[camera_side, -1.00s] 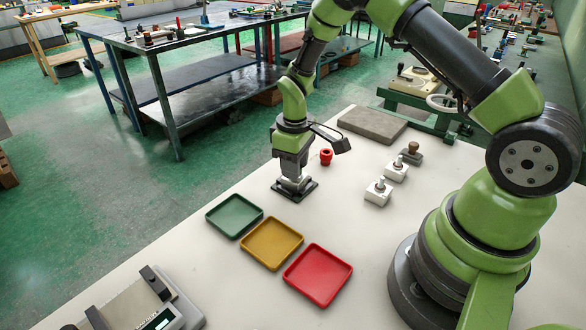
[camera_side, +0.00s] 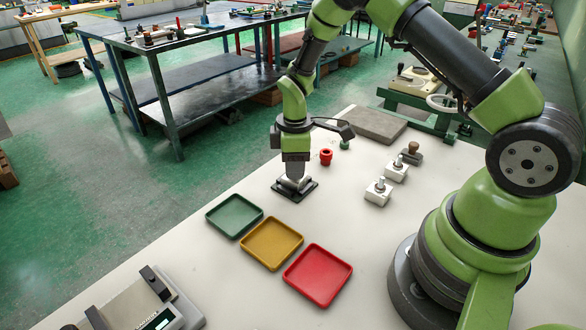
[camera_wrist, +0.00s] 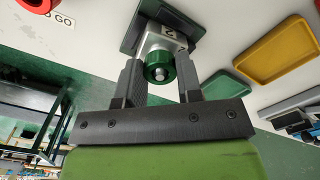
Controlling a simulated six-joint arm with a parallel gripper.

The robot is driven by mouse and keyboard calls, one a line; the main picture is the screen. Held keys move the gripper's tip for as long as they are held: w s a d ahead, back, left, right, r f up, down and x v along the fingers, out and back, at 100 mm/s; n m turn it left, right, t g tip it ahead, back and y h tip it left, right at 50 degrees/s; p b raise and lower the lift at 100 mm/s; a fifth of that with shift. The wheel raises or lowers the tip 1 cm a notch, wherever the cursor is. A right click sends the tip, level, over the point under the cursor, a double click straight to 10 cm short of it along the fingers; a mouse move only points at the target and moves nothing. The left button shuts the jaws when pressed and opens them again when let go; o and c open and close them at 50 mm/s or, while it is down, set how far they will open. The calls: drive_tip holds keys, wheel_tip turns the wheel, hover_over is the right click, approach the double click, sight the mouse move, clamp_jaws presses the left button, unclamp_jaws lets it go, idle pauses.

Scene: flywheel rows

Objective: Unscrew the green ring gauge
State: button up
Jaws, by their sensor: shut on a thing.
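The green ring gauge (camera_wrist: 158,72) sits around the end of a metal post on a light metal block (camera_wrist: 165,35), which stands on a dark base plate (camera_side: 308,190). In the wrist view my gripper (camera_wrist: 159,70) has one finger on each side of the ring and is shut on it. In the side view my gripper (camera_side: 295,176) points straight down over the block, and its fingers hide the ring there. The ring's threads cannot be seen.
Green (camera_side: 234,234), yellow (camera_side: 271,263) and red (camera_side: 318,296) trays lie in front of the block. A red ring (camera_side: 326,157) and a small green piece (camera_side: 345,146) stand behind. White blocks with posts (camera_side: 378,195) are to the right, with a grey slab (camera_side: 372,124) at the back.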

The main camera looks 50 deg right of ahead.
drive_tip(key=n, duration=0.5)
drive_tip(key=n, duration=0.5)
drive_tip(key=o, duration=0.6)
drive_tip(key=shift+r, duration=0.1)
drive_tip(key=shift+r, duration=1.45)
drive_tip(key=o, duration=0.6)
drive_tip(key=c, duration=0.5)
